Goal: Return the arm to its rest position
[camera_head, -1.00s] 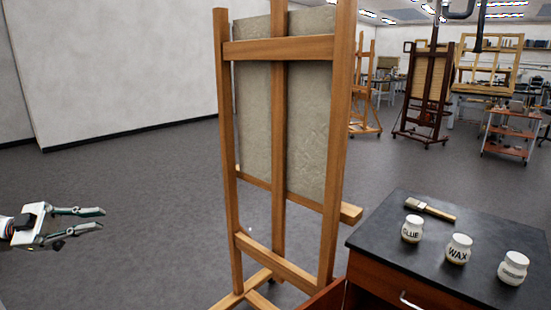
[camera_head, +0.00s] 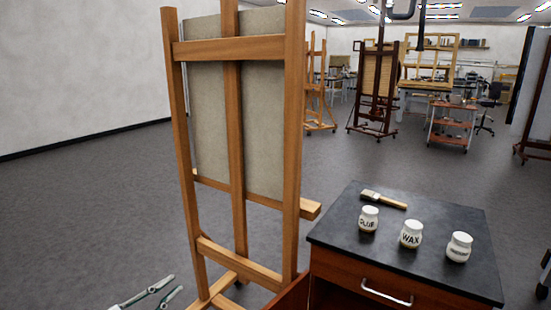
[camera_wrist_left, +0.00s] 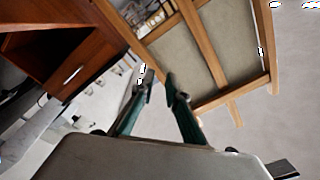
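My left gripper (camera_head: 174,283) shows at the bottom left edge of the head view, with its two fingers apart and nothing between them. In the left wrist view its green fingers (camera_wrist_left: 158,80) also stand apart and empty. The gripper is to the left of the foot of a wooden easel (camera_head: 237,150) and apart from it in the picture. The rest of my left arm is out of the head view. My right gripper is not in view.
The easel bears a grey panel (camera_head: 265,120). To its right, a dark-topped cabinet (camera_head: 440,215) holds a brush (camera_head: 384,200), a glue jar (camera_head: 368,219), a wax jar (camera_head: 411,234) and a third jar (camera_head: 459,247). Open floor (camera_head: 90,210) lies left of the easel.

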